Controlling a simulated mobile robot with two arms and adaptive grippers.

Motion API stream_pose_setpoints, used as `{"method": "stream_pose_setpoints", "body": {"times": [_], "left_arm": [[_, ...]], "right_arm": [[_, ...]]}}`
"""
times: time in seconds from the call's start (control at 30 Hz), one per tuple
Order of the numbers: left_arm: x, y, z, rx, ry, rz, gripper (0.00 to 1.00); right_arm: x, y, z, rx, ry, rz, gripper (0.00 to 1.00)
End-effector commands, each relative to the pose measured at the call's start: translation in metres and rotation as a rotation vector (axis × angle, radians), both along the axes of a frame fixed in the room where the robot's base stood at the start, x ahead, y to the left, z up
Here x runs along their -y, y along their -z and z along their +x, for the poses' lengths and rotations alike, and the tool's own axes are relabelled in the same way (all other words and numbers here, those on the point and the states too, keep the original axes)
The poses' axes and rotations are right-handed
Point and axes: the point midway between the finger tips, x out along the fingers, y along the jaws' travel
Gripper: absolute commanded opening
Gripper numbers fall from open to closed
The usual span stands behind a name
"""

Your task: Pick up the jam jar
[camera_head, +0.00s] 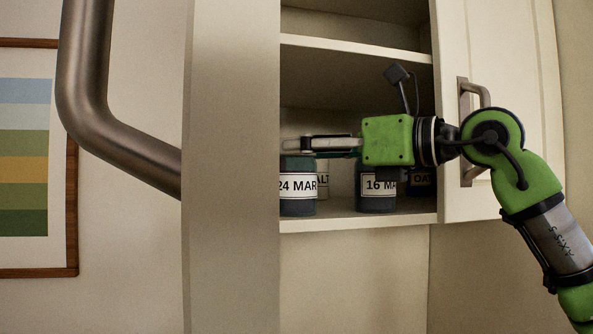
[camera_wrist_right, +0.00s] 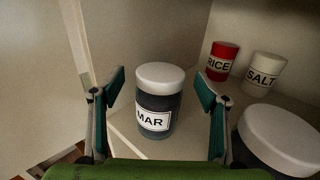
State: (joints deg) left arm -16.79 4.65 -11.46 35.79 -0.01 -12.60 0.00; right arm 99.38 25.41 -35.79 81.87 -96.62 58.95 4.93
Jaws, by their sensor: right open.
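A dark jar with a white label reading "24 MAR" (camera_head: 297,188) stands on the lower cabinet shelf. A similar dark jar labelled "16 MA" (camera_head: 376,190) stands to its right. No visible label says jam. My right gripper (camera_head: 298,144) reaches leftward into the cabinet, its fingers at the top of the "24 MAR" jar and hiding its lid. In the right wrist view, my open fingers (camera_wrist_right: 162,84) lie on either side of a dark jar (camera_wrist_right: 158,108) with a white lid and "MAR" label, with gaps on both sides. My left gripper is not in view.
A red RICE jar (camera_wrist_right: 221,62) and a white SALT jar (camera_wrist_right: 263,73) stand further back. A large white lid (camera_wrist_right: 283,138) is close beside the right finger. The open left door (camera_head: 232,200) hides part of the cabinet; the right door (camera_head: 510,110) is also open.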

Motion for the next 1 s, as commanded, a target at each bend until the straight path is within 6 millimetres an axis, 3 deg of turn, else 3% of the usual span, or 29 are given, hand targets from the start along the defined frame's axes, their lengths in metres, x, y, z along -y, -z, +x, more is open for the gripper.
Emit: {"method": "stream_pose_setpoints", "body": {"times": [0.1,0.4,0.6,1.0], "left_arm": [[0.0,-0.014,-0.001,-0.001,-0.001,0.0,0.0],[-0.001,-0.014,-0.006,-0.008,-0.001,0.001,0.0],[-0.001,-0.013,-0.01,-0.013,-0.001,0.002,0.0],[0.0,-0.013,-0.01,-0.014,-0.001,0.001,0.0]], "right_arm": [[-0.015,-0.003,0.011,-0.004,-0.003,0.0,0.68],[-0.021,0.0,0.015,0.0,0.0,0.0,0.65],[-0.02,0.0,0.015,0.0,0.0,0.0,0.14],[-0.021,-0.007,0.014,0.002,-0.001,0.003,0.14]]}}
